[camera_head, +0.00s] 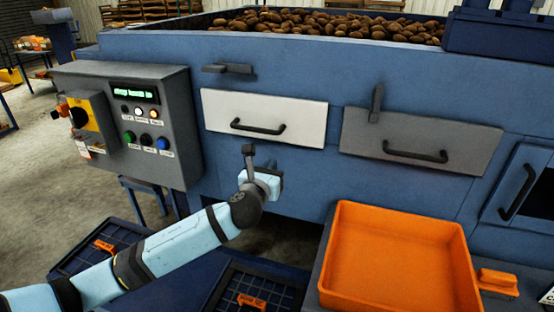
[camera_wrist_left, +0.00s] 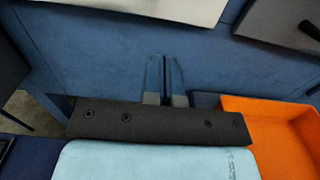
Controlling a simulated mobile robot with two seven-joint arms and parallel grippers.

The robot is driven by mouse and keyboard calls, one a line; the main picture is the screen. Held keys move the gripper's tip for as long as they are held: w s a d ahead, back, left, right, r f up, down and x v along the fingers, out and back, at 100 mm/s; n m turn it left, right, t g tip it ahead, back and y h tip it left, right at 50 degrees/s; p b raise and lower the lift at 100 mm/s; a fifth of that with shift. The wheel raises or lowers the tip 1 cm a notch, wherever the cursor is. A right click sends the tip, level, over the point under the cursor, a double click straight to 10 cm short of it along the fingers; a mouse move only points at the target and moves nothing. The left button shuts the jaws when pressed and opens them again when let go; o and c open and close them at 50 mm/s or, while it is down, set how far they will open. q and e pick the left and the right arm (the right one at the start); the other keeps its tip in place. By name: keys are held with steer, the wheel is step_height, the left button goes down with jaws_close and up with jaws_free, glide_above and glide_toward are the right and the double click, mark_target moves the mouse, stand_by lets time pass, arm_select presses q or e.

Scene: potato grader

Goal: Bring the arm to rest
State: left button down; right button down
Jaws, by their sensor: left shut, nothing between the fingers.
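My left arm (camera_head: 180,245) reaches in from the lower left in the head view, light blue with black joints. My left gripper (camera_head: 274,174) is at its end, in front of the blue machine wall below the white drawer. It is partly hidden by the wrist. In the left wrist view the two fingers (camera_wrist_left: 164,72) are together, shut and empty, against the blue panel behind. I cannot tell the exact gap to that panel. My right arm and gripper are not in view.
The white drawer (camera_head: 266,118) and grey drawer (camera_head: 420,141) have black handles. A control box (camera_head: 172,128) stands left. An orange tray (camera_head: 398,213) lies right of my arm; dark crates (camera_head: 258,284) sit below. Potatoes (camera_head: 330,23) fill the machine top.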

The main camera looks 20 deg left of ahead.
arm_select(q)
steer(key=s+d+f+n+g+h+p, duration=0.1)
steer(key=s+d+f+n+g+h, duration=0.15)
steer(key=s+f+n, duration=0.5)
steer(key=s+d+f+n+g+h+p, duration=0.1)
steer(key=s+d+f+n+g+p, duration=0.15)
steer(key=s+f+n, duration=0.5)
steer(key=s+f+n+g+p, duration=0.1)
steer(key=s+f+n, duration=0.4)
steer(key=s+n, duration=0.3)
steer(key=s+d+f+n+g, duration=0.1)
steer(key=s+f+n, duration=0.5)
steer(key=s+n, duration=0.3)
steer(key=shift+s+f+h+p, duration=0.2)
steer(key=shift+s+h+p, duration=0.2)
steer(key=shift+s, duration=0.8)
steer(key=shift+d, duration=0.1)
